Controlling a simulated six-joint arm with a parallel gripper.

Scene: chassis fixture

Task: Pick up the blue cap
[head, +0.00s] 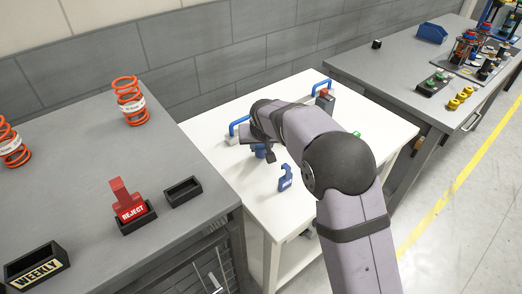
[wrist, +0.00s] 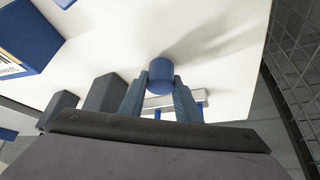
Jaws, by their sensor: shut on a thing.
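The blue cap (wrist: 160,72) is a short blue cylinder in the wrist view. It sits between the two fingertips of my gripper (wrist: 160,84), which is shut on it. In the head view my gripper (head: 262,150) is over the white table (head: 300,225), left of its middle, and the cap is hard to tell apart from the blue fingers there. Whether the cap touches a surface below is not clear.
A blue hook-shaped piece (head: 285,178) stands close to my gripper. A red stamp block (head: 130,205), black trays (head: 182,191) and orange springs (head: 130,100) are on the left grey bench.

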